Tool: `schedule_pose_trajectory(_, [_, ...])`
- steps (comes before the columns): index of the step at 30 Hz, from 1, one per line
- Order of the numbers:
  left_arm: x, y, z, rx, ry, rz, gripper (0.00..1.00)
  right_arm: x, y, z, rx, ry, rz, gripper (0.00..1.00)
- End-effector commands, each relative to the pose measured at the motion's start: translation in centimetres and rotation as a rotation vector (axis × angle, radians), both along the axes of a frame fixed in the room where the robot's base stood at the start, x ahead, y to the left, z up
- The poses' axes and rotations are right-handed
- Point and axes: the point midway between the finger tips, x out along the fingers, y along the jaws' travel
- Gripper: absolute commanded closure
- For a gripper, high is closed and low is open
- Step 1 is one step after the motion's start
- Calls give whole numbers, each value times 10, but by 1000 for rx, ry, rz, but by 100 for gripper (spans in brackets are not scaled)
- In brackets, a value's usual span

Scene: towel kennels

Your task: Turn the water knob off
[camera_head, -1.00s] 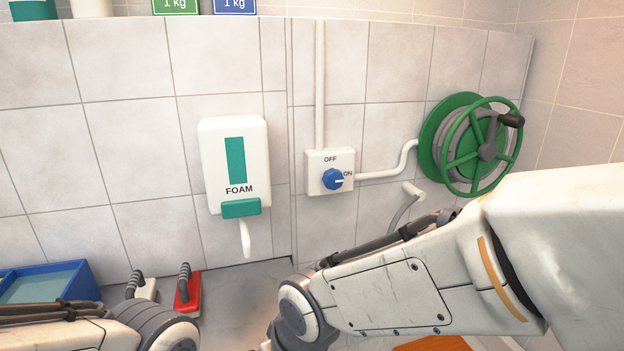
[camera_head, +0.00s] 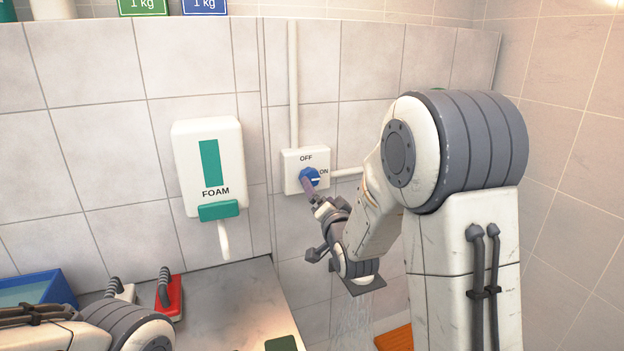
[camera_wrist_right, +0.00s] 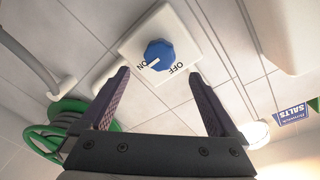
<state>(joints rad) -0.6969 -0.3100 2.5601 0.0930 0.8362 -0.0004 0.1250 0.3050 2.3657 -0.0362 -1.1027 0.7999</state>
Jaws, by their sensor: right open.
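The blue water knob (camera_head: 309,176) sits on a white wall plate (camera_head: 292,158) marked OFF at the top and ON at the right. Its white mark points toward ON. My right gripper (camera_head: 308,188) is raised to the knob from the lower right. In the right wrist view the knob (camera_wrist_right: 158,54) lies just beyond the open jaws (camera_wrist_right: 159,76), roughly centred between the fingertips, with nothing held. Its mark points toward ON there too. I cannot tell exactly how far the tips are from it. My left gripper is out of view; only part of the left arm shows.
A foam dispenser (camera_head: 210,165) hangs left of the plate. Pipes (camera_head: 293,90) run up and right from it. A green hose reel (camera_wrist_right: 62,128) is mostly hidden behind my right arm. A red-based brush (camera_head: 170,298) and blue tray (camera_head: 38,291) are lower left. Water (camera_head: 352,318) falls below my right arm.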

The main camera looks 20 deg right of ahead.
Motion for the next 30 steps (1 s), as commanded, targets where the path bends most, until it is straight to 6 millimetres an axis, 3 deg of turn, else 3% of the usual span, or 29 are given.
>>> schedule_pose_trajectory(6, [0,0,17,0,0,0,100,43,-3,3,-1,2,1,4])
schedule_pose_trajectory(12, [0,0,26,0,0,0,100,70,-5,1,-1,3,1,4])
schedule_pose_trajectory(24, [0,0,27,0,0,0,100,80,-6,0,-2,3,1,4])
schedule_pose_trajectory(25, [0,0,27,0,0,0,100,80,-6,0,-2,3,1,8])
schedule_pose_trajectory(30, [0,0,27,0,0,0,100,80,-6,0,-2,3,1,73])
